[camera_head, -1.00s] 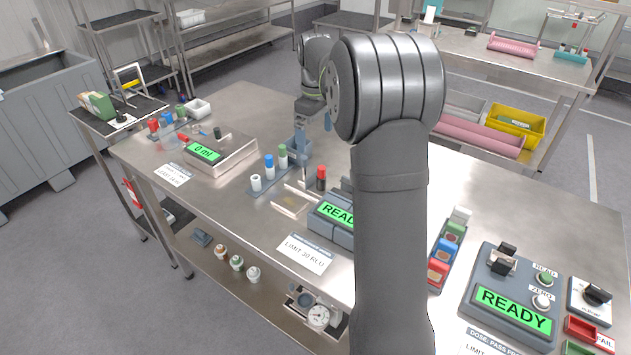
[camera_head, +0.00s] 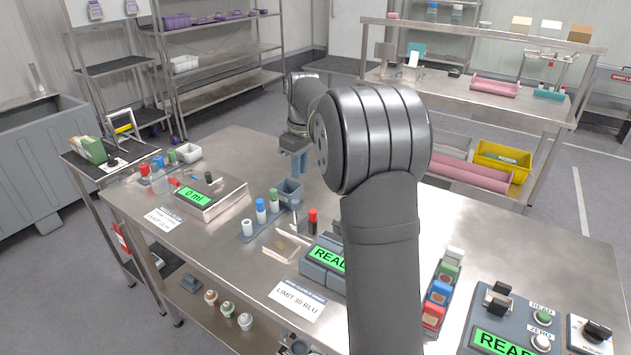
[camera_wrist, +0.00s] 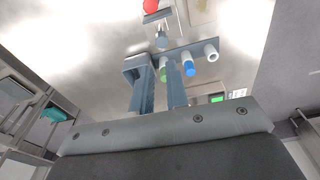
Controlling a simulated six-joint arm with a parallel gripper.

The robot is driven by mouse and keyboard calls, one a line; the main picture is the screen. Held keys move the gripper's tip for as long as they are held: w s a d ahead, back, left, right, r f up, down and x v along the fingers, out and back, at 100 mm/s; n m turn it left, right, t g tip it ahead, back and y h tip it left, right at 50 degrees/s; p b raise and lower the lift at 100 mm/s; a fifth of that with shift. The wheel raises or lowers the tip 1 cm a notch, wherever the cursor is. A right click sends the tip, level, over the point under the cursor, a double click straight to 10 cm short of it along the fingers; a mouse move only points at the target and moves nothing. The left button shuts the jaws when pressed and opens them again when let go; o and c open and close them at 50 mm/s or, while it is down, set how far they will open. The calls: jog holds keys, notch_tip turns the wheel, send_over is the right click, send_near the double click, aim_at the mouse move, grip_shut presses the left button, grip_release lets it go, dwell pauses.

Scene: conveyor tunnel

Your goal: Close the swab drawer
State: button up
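The swab drawer cannot be picked out for sure. The blue-grey reader (camera_head: 325,262) with a green READY screen stands mid-table, and my arm hides its right side. My gripper (camera_head: 300,170) points down above the back of the table, behind the small blue-grey bin (camera_head: 290,190) and apart from the reader.
A rack (camera_head: 247,237) holds green, blue and white tubes left of the reader. A scale (camera_head: 210,195) reading 0 ml stands farther left. A row of coloured blocks (camera_head: 440,290) and another READY device (camera_head: 490,325) are at the right. The back right tabletop is bare.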

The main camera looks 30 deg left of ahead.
aim_at(316, 211)
jog(key=a, duration=0.1)
jog(key=a+f+m+y, duration=0.1)
jog(key=a, duration=0.1)
jog(key=a+y, duration=0.1)
jog(key=shift+w+a+f+m, duration=0.15)
jog(key=shift+w+f+m, duration=0.05)
jog(key=shift+f+m, duration=0.1)
grip_shut()
jog(key=a+x, duration=0.1)
jog(key=x, duration=0.9)
jog(key=shift+t+y, duration=0.3)
jog(key=shift+s+d+r, duration=0.15)
jog(key=shift+d, duration=2)
jog(key=d, duration=0.9)
jog(key=shift+d, duration=0.2)
